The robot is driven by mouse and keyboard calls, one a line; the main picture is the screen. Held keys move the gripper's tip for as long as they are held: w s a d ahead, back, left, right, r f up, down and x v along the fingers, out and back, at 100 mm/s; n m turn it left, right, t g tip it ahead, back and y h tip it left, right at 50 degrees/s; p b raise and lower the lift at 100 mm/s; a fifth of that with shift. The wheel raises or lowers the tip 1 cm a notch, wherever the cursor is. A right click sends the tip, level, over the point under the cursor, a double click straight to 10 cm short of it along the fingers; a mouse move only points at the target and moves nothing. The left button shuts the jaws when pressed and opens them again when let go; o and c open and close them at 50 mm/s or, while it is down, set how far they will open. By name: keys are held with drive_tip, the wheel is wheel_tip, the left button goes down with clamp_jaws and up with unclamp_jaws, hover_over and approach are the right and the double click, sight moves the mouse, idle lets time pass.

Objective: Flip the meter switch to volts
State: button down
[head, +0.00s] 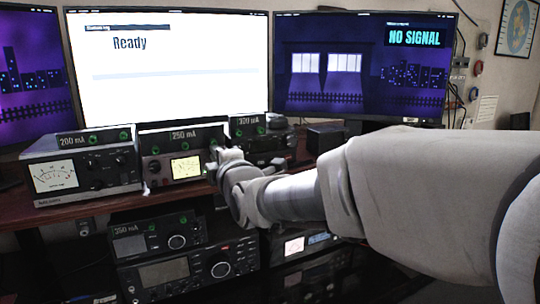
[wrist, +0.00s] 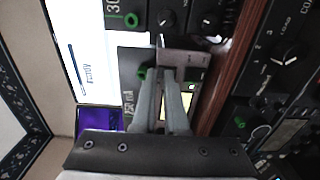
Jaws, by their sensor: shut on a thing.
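The middle tuner unit (head: 152,150), labelled 250 mA, stands on the desk with a lit cream meter dial (head: 186,167). My gripper (head: 216,163) is at the right end of its front panel, just right of the dial. In the wrist view the two grey fingers (wrist: 170,72) reach to this panel, close together, in front of part of the lit dial (wrist: 177,108). They are shut on a small part there, taken to be the meter switch. The fingertips hide most of it, and its position cannot be read.
A 200 mA unit (head: 60,175) stands at left and a 300 mA unit (head: 262,145) close at right. More radios (head: 165,265) sit below the desk edge (head: 85,211). Monitors stand behind; one (head: 170,75) reads Ready, another (head: 360,75) NO SIGNAL.

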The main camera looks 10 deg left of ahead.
drive_tip(key=shift+w+r, duration=0.1)
drive_tip(key=shift+r, duration=0.25)
